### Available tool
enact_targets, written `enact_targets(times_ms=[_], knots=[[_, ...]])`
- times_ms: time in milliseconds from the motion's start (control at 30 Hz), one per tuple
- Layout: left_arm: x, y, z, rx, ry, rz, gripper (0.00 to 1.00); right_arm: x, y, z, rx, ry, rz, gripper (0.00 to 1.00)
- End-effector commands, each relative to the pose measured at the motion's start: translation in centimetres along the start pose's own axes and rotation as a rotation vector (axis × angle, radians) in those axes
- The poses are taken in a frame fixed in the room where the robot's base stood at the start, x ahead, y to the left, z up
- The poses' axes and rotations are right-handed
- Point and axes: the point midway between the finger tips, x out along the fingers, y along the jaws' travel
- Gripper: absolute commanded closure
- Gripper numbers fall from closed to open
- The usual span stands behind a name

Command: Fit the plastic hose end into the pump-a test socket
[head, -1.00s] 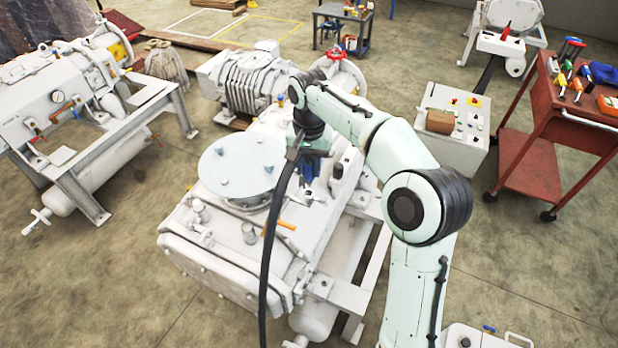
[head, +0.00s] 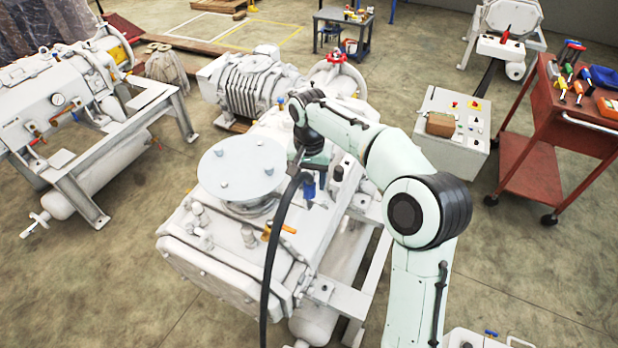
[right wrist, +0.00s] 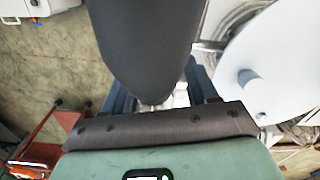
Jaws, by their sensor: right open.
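My right gripper (head: 311,190), with blue fingers, points down over the white pump (head: 225,250), just right of its round grey lid (head: 242,168). The black hose (head: 268,265) rises from the bottom of the head view and bends over toward this gripper. In the right wrist view the dark hose (right wrist: 147,45) fills the top middle, in front of the blue fingers (right wrist: 198,80). The fingers are open, one on each side of it. The hose end and the test socket are hidden; I cannot tell whether they touch. My left gripper is out of view.
An orange-handled valve (head: 283,228) and several fittings stick up from the pump near the hose. A grey control box (head: 450,135) and a red tool cart (head: 545,140) stand at the right. Another white machine (head: 70,100) stands at the left.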

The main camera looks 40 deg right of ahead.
Motion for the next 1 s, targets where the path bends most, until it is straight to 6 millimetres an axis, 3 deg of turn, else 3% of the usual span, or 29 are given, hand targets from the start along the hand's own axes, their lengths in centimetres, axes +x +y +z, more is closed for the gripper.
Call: enact_targets(times_ms=[167, 400, 600, 1000], knots=[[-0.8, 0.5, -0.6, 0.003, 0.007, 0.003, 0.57, -2.6, -0.1, -0.1, 0.0, 0.005, -0.004, 0.42], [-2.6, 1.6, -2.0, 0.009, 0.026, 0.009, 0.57, -8.1, -0.2, -0.2, 0.0, 0.006, -0.006, 0.42], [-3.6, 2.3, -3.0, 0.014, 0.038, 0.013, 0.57, -11.1, -0.1, -0.1, 0.0, 0.004, -0.004, 0.42], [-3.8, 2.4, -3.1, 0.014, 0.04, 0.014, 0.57, -11.8, 0.0, 0.0, 0.0, 0.0, 0.0, 0.42]])
